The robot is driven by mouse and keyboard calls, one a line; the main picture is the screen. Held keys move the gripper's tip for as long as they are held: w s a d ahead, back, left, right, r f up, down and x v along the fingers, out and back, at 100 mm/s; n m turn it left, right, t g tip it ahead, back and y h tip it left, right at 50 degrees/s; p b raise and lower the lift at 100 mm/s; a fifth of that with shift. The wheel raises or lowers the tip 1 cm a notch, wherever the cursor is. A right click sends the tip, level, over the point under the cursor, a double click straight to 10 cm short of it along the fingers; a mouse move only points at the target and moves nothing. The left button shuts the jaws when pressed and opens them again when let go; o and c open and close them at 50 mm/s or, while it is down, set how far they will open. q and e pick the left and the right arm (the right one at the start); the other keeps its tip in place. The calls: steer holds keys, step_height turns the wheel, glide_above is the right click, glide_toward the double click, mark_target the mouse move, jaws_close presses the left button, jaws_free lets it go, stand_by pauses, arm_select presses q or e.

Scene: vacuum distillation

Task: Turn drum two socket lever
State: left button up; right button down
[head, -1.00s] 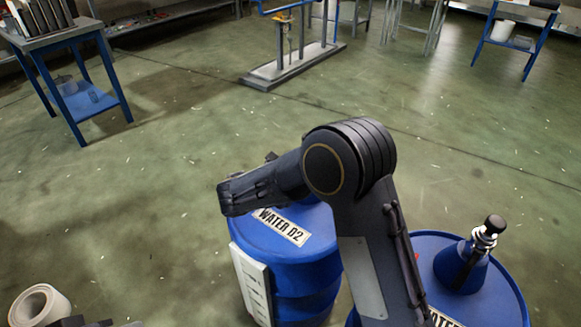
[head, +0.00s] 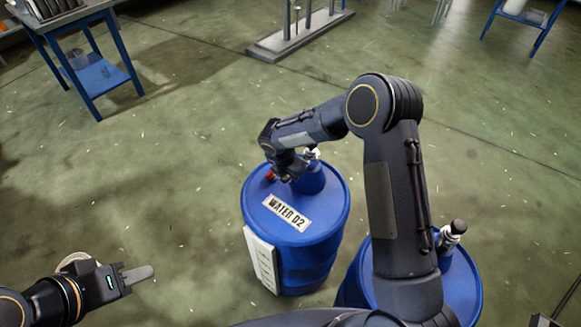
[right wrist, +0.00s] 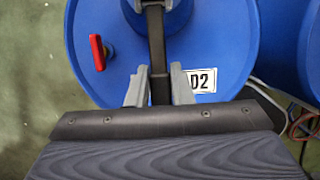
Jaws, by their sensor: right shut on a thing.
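The blue drum two (head: 318,235), labelled "WATER D2", stands upright on the floor, centre in the head view. Its top (right wrist: 200,55) fills much of the right wrist view. A dark lever bar (right wrist: 156,40) runs up from between my right gripper's grey fingers (right wrist: 159,72) toward a fitting at the top edge. The right gripper is shut on this bar. In the head view my right arm covers much of the drum's socket. My left gripper (head: 137,275) is at the lower left, apart from the drum; its finger gap cannot be made out.
A red handle (right wrist: 97,52) stands on drum two's top, left of the bar. A second blue drum (head: 460,285) with a capped fitting (head: 452,235) is at the right, partly behind my arm. A blue-legged table (head: 100,72) stands far left. The floor between is clear.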

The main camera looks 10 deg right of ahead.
mark_target(287, 176)
steer(key=shift+r, duration=0.1)
stand_by(0.5)
steer(key=c, duration=1.3)
jaws_free()
steer(key=shift+v, duration=3.85)
steer(key=shift+d+r, duration=0.1)
steer(key=shift+d, duration=0.05)
